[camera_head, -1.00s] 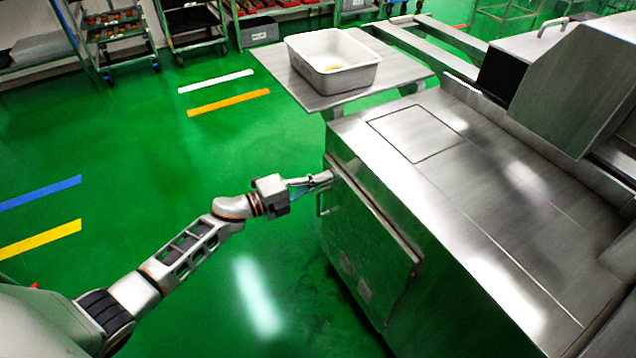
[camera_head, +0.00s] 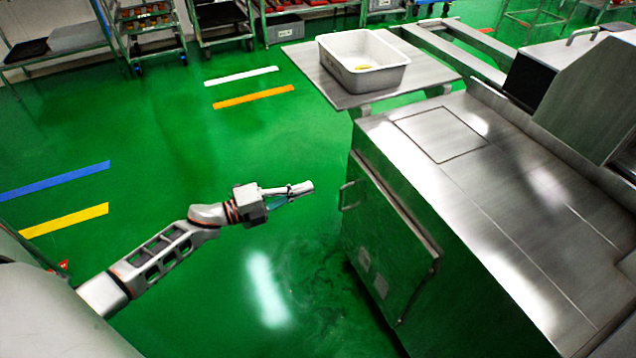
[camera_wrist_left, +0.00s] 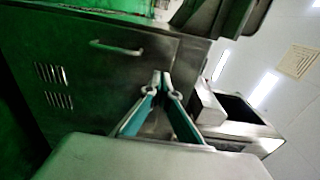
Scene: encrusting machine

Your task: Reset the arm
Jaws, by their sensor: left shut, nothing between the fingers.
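My left arm comes in from the left in the head view. Its gripper (camera_head: 302,190) is shut and empty, over open green floor, a short gap left of the machine's door handle (camera_head: 344,196). The steel encrusting machine (camera_head: 520,200) fills the right side, and its front door (camera_head: 385,240) looks closed or nearly so. In the left wrist view the shut fingertips (camera_wrist_left: 160,80) point toward the machine's panel (camera_wrist_left: 85,75), with the handle (camera_wrist_left: 116,47) up and to the left. My right gripper does not show.
A white bin (camera_head: 362,64) with something small and yellow inside stands on a steel side table (camera_head: 310,75) behind the machine. Wheeled racks (camera_head: 150,30) line the back wall. The green floor (camera_head: 200,140) left of the machine is clear.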

